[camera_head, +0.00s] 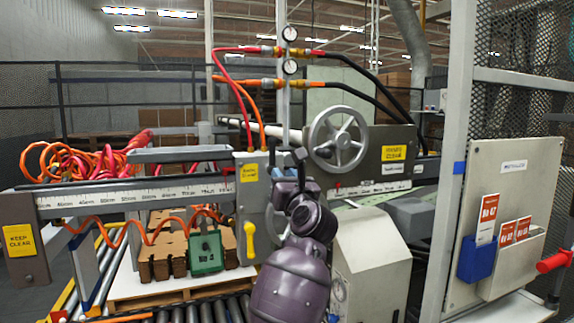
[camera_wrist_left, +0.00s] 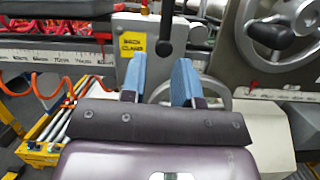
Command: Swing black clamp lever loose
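The black clamp lever (camera_wrist_left: 167,22) hangs upright in the left wrist view, on the grey housing just right of a yellow label. My left gripper (camera_wrist_left: 158,82) is open, with its two blue fingers spread and nothing between them. The lever shows beyond the fingertips, in line with the gap, and I see no contact. In the head view my purple left arm comes up from the bottom, and its gripper (camera_head: 284,188) is in front of the housing. The wrist hides part of the housing there. My right gripper is not in view.
A large handwheel (camera_head: 338,139) stands close right of the gripper. A yellow handle (camera_head: 250,239) hangs below on the grey housing (camera_head: 249,203). The ruled beam (camera_head: 130,194) runs left above a roller conveyor. A panel with red cards (camera_head: 503,220) stands at the right.

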